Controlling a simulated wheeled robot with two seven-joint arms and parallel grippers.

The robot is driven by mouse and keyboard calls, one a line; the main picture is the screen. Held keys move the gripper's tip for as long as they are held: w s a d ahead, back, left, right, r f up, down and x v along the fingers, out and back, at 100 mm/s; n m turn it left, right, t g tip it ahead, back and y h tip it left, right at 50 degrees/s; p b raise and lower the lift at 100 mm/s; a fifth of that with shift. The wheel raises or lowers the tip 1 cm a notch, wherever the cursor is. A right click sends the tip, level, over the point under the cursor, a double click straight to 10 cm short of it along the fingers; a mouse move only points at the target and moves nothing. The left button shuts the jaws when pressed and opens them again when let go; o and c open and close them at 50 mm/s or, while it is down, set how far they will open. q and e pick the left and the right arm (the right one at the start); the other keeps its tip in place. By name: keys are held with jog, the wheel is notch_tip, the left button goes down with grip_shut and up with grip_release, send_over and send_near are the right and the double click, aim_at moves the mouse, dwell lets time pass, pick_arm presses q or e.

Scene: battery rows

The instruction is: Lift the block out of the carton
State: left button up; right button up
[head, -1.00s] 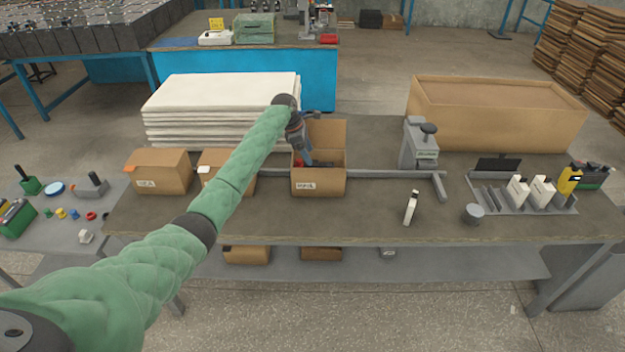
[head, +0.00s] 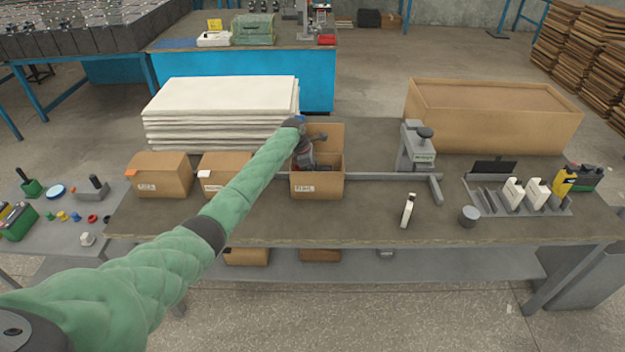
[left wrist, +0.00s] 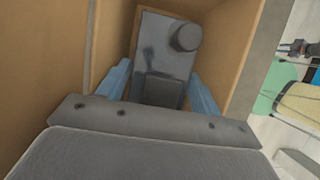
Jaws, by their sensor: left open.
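The open carton (head: 331,190) stands on the workbench with its rear flap up. In the left wrist view, a grey block (left wrist: 165,40) with a round knob lies inside between the brown carton walls (left wrist: 232,50). My left gripper (left wrist: 160,88) is open, its blue fingers on either side of the block's near part; I cannot tell whether they touch it. In the head view, my left gripper (head: 306,160) reaches down into the carton, its fingertips hidden by the front wall. My right gripper is not in view.
Two closed cartons (head: 165,178) (head: 222,178) stand to the left. A stack of white sheets (head: 220,98) lies behind them. The front bench strip is clear.

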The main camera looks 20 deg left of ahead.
pick_arm(q)
grip_shut()
jog(key=shift+w+r, duration=0.15)
